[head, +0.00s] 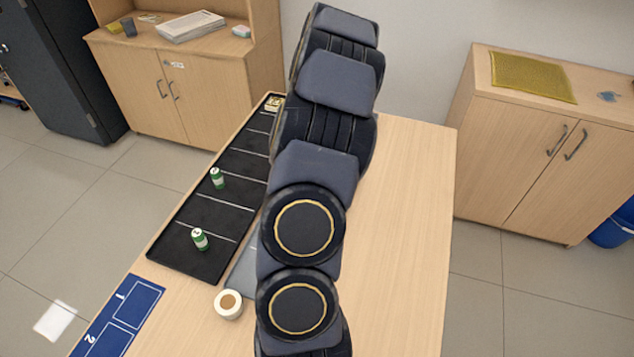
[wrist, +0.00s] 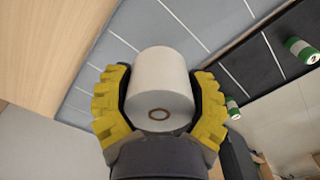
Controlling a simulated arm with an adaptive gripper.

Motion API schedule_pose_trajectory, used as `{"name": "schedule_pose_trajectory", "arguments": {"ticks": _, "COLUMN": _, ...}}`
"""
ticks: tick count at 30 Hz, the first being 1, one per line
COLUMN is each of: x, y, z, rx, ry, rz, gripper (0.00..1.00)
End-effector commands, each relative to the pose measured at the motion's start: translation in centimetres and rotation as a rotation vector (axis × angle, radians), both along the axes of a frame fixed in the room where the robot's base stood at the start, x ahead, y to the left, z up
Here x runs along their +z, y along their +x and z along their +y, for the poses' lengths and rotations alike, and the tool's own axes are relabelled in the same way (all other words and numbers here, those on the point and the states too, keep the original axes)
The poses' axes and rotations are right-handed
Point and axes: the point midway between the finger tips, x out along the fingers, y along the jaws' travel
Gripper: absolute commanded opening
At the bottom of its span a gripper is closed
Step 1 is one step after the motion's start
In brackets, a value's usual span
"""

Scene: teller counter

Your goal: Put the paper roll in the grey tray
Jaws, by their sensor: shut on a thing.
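The white paper roll (wrist: 160,75) is in the wrist view, with a small brown-rimmed core hole facing the camera. My gripper (wrist: 163,88) has its yellow-padded fingers shut on it, one on each side. The grey tray (wrist: 120,35), marked with white lines, shows behind the roll in the wrist view; the height of the roll over it is unclear. In the head view my arm hides the gripper, the held roll and most of the grey tray (head: 242,276).
A black divided tray (head: 185,262) lies beside the grey tray, with green-and-white cylinders (head: 199,239) standing in it. A white roll with a tan centre (head: 228,304) stands near the grey tray's front. A blue numbered mat (head: 118,318) lies front left. The table's right side (head: 405,240) is clear.

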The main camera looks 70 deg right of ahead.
Motion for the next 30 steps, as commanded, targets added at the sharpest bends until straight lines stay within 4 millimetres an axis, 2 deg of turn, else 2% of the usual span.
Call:
{"name": "schedule_pose_trajectory", "arguments": {"ticks": 2, "x": 0.0, "y": -1.1, "z": -0.4, "rx": -0.029, "ry": 0.000, "rz": -0.001, "gripper": 0.28}}
{"name": "schedule_pose_trajectory", "arguments": {"ticks": 5, "x": -0.2, "y": -1.5, "z": -1.0, "rx": -0.043, "ry": -0.002, "rz": -0.003, "gripper": 0.28}}
{"name": "schedule_pose_trajectory", "arguments": {"ticks": 23, "x": -4.2, "y": 1.1, "z": -9.3, "rx": -0.042, "ry": -0.004, "rz": 0.001, "gripper": 0.28}}
{"name": "schedule_pose_trajectory", "arguments": {"ticks": 30, "x": -7.4, "y": 1.7, "z": -11.7, "rx": -0.044, "ry": 0.000, "rz": 0.002, "gripper": 0.28}}
